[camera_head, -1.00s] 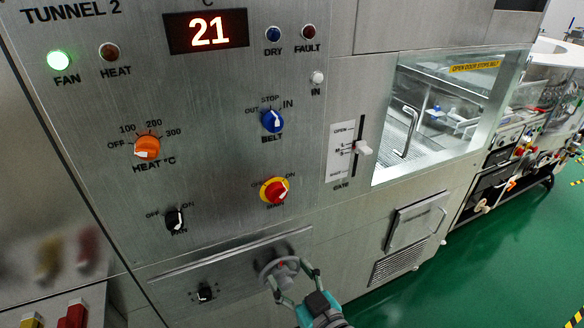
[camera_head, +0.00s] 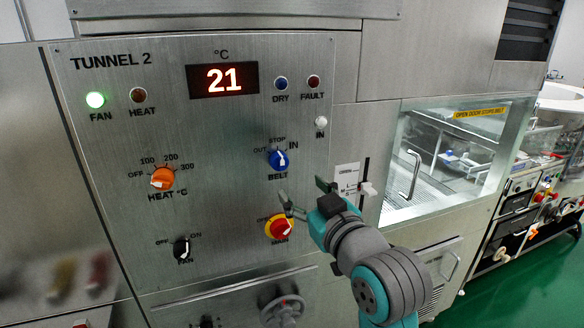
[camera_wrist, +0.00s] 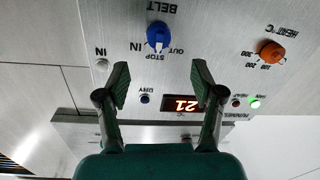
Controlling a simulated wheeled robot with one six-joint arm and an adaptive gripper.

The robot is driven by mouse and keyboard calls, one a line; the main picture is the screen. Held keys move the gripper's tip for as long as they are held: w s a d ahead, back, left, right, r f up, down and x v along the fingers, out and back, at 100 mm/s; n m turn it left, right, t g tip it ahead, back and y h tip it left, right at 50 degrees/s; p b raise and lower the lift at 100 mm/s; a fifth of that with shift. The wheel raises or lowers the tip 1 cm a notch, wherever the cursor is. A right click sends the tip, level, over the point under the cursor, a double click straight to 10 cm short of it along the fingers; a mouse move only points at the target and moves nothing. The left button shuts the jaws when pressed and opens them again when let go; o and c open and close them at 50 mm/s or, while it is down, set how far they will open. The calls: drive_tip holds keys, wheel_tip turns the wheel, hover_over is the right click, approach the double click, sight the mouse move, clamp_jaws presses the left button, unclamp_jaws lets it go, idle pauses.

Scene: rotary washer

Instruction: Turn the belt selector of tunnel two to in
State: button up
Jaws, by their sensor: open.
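The belt selector (camera_head: 279,160) is a blue knob with a white pointer on the tunnel 2 panel (camera_head: 230,215). OUT, STOP and IN are marked around it from left to right. Its pointer appears to face up toward STOP. In the wrist view, which is upside down, the knob (camera_wrist: 158,37) shows beyond the fingertips, roughly centred between them. My gripper (camera_head: 302,190) is open and empty, just below and right of the knob in the head view. It appears apart from the knob.
A red and yellow switch (camera_head: 279,229) sits below the knob, close to my gripper. The gate slider (camera_head: 368,189) is to the right. The orange heat knob (camera_head: 162,179) and black fan knob (camera_head: 181,249) are left. A handwheel (camera_head: 284,309) is below. The green fan lamp (camera_head: 95,100) is lit.

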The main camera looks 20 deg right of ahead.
sight(283, 166)
drive_tip(key=w, duration=1)
drive_tip(key=shift+w+a+r, duration=0.3)
drive_tip(key=shift+w, duration=0.05)
drive_tip(key=shift+c, duration=0.2)
drive_tip(key=c, duration=1.1)
